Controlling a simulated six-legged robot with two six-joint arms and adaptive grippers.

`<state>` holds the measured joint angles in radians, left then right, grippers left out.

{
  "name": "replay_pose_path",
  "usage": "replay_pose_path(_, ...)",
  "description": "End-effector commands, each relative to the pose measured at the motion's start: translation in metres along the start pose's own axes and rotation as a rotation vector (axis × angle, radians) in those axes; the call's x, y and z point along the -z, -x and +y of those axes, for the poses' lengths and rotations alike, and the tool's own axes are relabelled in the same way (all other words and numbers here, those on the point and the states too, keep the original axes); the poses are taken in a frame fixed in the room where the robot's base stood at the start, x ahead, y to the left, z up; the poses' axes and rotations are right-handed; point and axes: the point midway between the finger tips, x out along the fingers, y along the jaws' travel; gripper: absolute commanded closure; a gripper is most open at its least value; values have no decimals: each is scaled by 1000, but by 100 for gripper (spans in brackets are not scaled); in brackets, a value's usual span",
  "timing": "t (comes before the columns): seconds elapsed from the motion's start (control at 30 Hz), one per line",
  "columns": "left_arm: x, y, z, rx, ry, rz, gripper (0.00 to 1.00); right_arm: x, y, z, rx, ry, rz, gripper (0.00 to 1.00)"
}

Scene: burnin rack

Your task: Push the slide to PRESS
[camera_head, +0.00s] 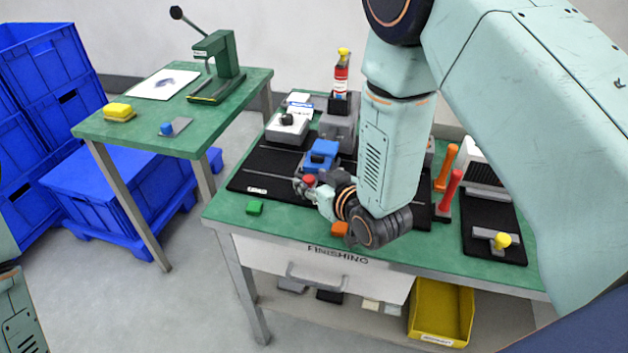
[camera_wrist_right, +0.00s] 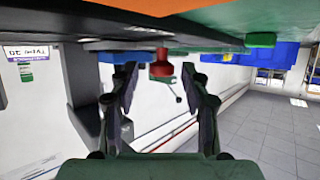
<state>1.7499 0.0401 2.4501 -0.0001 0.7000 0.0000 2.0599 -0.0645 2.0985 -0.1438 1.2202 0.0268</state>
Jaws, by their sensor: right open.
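A black slide board (camera_head: 250,172) lies on the green FINISHING bench, with a thin rail along it and a small white label (camera_head: 257,190) too small to read. A blue block (camera_head: 322,153) sits at the board's middle. A red knob (camera_head: 309,180) stands in front of it, at my right gripper (camera_head: 312,189). In the right wrist view the red knob (camera_wrist_right: 161,65) shows between the two spread fingers of my right gripper (camera_wrist_right: 161,80), with a gap on each side. My right arm hides the board's right part. My left gripper is out of view.
A green block (camera_head: 254,208) and an orange block (camera_head: 340,229) lie near the bench's front edge. Orange and red handles (camera_head: 452,185) stand to the right of my arm. The board's left end is clear.

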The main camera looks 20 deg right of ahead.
Motion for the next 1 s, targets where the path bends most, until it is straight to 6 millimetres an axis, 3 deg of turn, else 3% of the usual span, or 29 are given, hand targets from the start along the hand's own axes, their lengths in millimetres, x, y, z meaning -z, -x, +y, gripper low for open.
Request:
replay_pose_path(0.07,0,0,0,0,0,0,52,0,-1,0,0,0,0,55)
replay_pose_path(0.6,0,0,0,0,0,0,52,1,-1,0,0,0,1,100)
replay_pose_path(1.0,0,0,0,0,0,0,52,1,-1,0,1,1,1,100)
